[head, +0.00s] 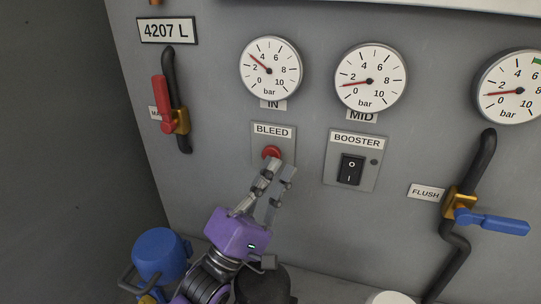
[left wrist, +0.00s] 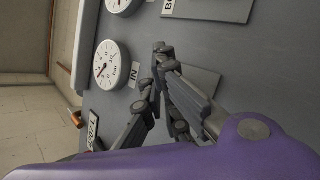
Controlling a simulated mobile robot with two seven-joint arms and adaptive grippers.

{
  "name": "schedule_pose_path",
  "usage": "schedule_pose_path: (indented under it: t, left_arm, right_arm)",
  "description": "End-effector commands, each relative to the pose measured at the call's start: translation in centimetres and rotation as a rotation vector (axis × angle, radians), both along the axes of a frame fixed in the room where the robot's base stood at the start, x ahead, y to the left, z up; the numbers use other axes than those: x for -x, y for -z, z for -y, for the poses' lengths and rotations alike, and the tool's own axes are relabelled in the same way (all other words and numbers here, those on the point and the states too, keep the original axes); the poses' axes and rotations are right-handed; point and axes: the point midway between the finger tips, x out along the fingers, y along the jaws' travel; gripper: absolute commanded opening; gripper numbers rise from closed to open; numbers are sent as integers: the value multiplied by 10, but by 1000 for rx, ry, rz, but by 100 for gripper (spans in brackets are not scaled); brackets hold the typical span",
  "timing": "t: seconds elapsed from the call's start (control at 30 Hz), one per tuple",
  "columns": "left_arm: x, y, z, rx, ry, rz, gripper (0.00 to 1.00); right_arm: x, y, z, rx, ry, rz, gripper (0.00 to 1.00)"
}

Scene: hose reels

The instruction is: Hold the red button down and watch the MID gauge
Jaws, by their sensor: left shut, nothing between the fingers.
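The red button (head: 271,152) sits on the BLEED plate (head: 273,131) on the grey panel. My left gripper (head: 276,170) is shut and empty, its fingertips at the button's lower edge. I cannot tell whether they touch or press it. In the left wrist view the fingers (left wrist: 160,58) lie in front of the plate (left wrist: 196,82) and the button is hidden. The MID gauge (head: 371,77) is up and right of the button; its red needle points between 0 and 2 bar. My right gripper is not in view.
The IN gauge (head: 270,68) reads between 2 and 4 bar. A BOOSTER rocker switch (head: 351,169) is right of the button. A red-handled valve (head: 162,102) is at left, a blue FLUSH handle (head: 492,221) at right. A blue object (head: 160,255) stands low at left.

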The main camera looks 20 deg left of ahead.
Motion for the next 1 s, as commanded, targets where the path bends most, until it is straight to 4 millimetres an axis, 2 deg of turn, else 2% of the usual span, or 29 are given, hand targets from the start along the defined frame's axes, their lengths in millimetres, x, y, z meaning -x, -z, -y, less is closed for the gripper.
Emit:
schedule_pose_path:
  t: [1.0]
  left_arm:
    - [-12, 0, 1, 1, 1, 0, 0]
  right_arm:
    - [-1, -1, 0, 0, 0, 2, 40]
